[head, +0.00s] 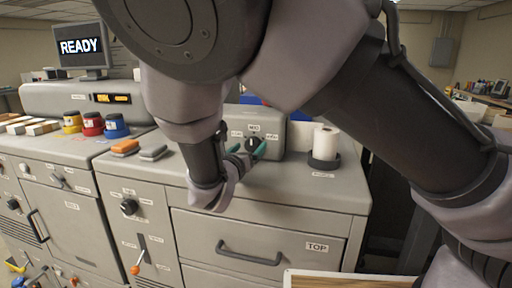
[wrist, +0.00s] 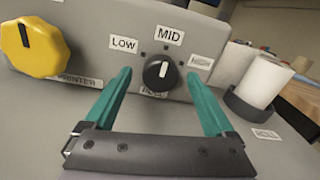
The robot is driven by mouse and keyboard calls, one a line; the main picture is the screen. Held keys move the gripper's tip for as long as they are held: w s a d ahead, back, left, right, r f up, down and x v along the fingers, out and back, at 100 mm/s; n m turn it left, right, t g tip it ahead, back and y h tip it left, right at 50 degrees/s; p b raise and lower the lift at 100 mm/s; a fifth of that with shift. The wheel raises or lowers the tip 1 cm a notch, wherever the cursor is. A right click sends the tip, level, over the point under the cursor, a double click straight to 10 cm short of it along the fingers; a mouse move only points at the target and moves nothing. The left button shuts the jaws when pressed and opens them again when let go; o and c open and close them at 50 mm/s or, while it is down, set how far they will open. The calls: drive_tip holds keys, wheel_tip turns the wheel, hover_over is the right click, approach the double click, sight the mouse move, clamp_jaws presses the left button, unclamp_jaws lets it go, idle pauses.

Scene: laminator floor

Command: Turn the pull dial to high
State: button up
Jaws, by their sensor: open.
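The pull dial (wrist: 160,74) is a small black knob on a grey panel. Its white pointer line points up, tilted slightly right, toward the MID label (wrist: 169,35). The LOW label (wrist: 123,44) is at its upper left and the HIGH label (wrist: 201,62) at its right.
A large yellow knob (wrist: 34,44) is left of the dial. A white roll (head: 325,144) in a dark holder stands to the right. Orange and grey blocks (head: 125,147) and coloured jars (head: 92,124) are on the counter to the left. A monitor (head: 80,47) reads READY.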

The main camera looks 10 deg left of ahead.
drive_tip(key=shift+w+d, duration=0.1)
drive_tip(key=shift+w, duration=0.6)
drive_tip(key=c, duration=1.4)
drive_tip(key=shift+m, duration=0.3)
drive_tip(key=shift+o, duration=0.2)
drive_tip(key=m, duration=0.5)
drive_tip(key=shift+d, duration=0.1)
drive_tip(key=m, duration=0.6)
drive_tip(key=shift+s, duration=0.1)
